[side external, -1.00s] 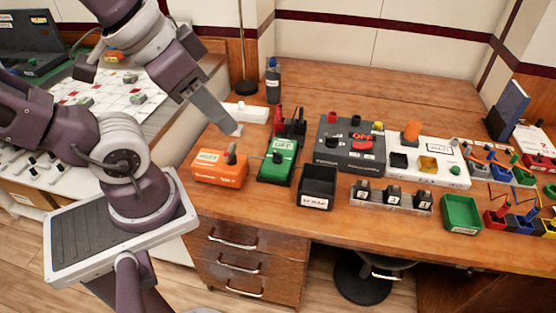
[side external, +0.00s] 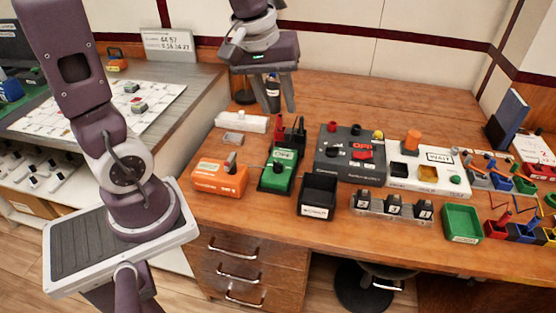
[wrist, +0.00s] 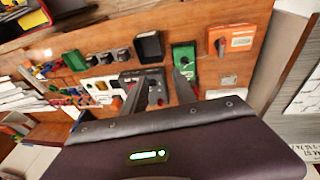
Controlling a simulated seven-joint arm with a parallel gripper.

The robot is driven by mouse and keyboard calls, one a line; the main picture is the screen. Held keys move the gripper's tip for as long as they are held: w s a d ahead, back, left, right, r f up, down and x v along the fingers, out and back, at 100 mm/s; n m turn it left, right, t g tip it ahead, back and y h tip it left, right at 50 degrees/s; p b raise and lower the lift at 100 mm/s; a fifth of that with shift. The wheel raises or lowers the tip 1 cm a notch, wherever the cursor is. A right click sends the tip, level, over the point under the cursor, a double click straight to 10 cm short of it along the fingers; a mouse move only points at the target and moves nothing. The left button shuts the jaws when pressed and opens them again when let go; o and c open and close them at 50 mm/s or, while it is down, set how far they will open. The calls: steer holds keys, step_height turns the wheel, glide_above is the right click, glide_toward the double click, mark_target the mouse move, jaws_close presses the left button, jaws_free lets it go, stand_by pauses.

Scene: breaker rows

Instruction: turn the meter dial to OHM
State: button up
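The green meter (side external: 271,183) stands on the desk with a small light display (side external: 285,155) and a dark dial (side external: 278,169) on its face. The display carries short text that I cannot read surely, and the dial's pointing direction is too small to tell. The meter also shows in the wrist view (wrist: 184,58). Red and black leads stand at its back edge. My gripper (side external: 281,108) is above the back of the desk, behind and above the meter, touching nothing I can make out. Its two fingers are spread and empty, also in the wrist view (wrist: 158,92).
An orange box (side external: 219,181) with a grey lever stands left of the meter. A black bin (side external: 317,196) and a grey panel (side external: 340,170) with a red switch stand right. A white bar (side external: 241,122) and a dark bottle (side external: 272,92) are behind.

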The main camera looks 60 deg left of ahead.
steer(key=w+a+f+n+g, duration=0.1)
steer(key=w+a+f+n, duration=0.3)
steer(key=f, duration=0.2)
steer(key=n+g, duration=0.2)
steer(key=n, duration=0.6)
glide_above(278, 162)
steer(key=shift+h, duration=0.3)
step_height(278, 162, down, 16)
steer(key=shift+r, duration=0.1)
step_height(278, 162, down, 6)
steer(key=shift+r, duration=0.1)
steer(key=shift+f, duration=0.3)
steer(key=shift+c, duration=0.2)
jaws_close()
